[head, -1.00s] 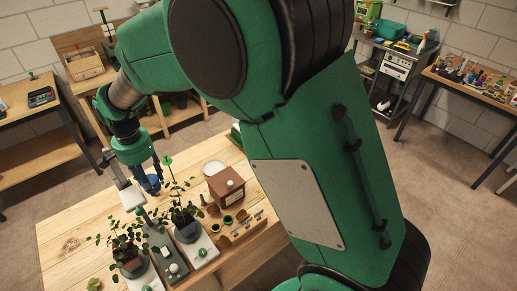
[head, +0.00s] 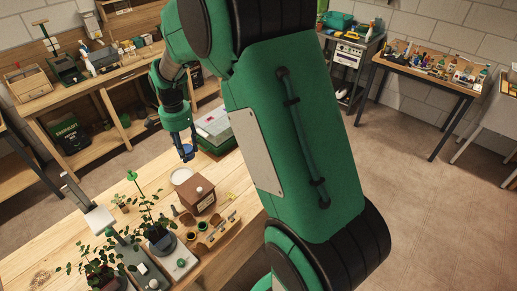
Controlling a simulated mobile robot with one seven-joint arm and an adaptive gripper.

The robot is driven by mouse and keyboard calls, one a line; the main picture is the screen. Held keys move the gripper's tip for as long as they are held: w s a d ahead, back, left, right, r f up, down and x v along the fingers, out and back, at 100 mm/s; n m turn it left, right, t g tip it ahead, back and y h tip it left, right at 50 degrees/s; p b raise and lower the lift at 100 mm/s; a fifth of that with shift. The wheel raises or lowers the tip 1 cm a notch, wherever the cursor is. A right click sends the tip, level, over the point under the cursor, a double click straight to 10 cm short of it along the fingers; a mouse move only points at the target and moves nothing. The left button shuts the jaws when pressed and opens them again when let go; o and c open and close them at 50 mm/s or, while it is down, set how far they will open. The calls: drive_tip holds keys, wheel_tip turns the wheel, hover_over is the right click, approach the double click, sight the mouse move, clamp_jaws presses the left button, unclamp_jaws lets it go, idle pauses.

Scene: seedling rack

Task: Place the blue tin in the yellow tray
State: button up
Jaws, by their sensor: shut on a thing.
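My gripper (head: 186,147) hangs over the far part of the wooden table, fingers pointing down. It is shut on the blue tin (head: 188,155), which is small in the view and partly hidden by the fingers. The tin appears held above the table, a little beyond a white round dish (head: 181,176). I cannot make out a clearly yellow tray. A low yellowish-tan holder (head: 222,230) with small items lies near the table's right edge, but I cannot tell if it is the tray.
A green box with a pale top (head: 213,134) stands just right of my gripper. A brown house-shaped box (head: 198,194) is nearer. Potted seedlings (head: 157,232) and a grey post with a white plate (head: 92,214) stand at the front left. The left table surface is clear.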

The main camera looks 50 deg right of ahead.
drive_tip(key=s+d+m+p, duration=0.15)
drive_tip(key=s+d, duration=0.25)
drive_tip(key=d, duration=0.5)
drive_tip(key=s+d+m, duration=0.3)
drive_tip(key=s+d, duration=0.2)
drive_tip(key=d, duration=0.5)
drive_tip(key=s+d+m, duration=0.2)
drive_tip(key=s+d, duration=0.2)
drive_tip(key=d, duration=0.5)
drive_tip(key=f, duration=2.6)
drive_tip(key=shift+s+d+f, duration=0.1)
drive_tip(key=shift+s+d, duration=0.15)
drive_tip(key=w+d, duration=0.3)
drive_tip(key=w+d+f, duration=0.1)
drive_tip(key=w+d, duration=0.2)
drive_tip(key=w, duration=0.1)
drive_tip(key=w+d, duration=0.4)
drive_tip(key=shift+w+f, duration=0.2)
drive_tip(key=shift+w+d, duration=0.15)
drive_tip(key=shift+w, duration=0.05)
drive_tip(key=shift+w+d+f, duration=0.15)
drive_tip(key=shift+f, duration=1.65)
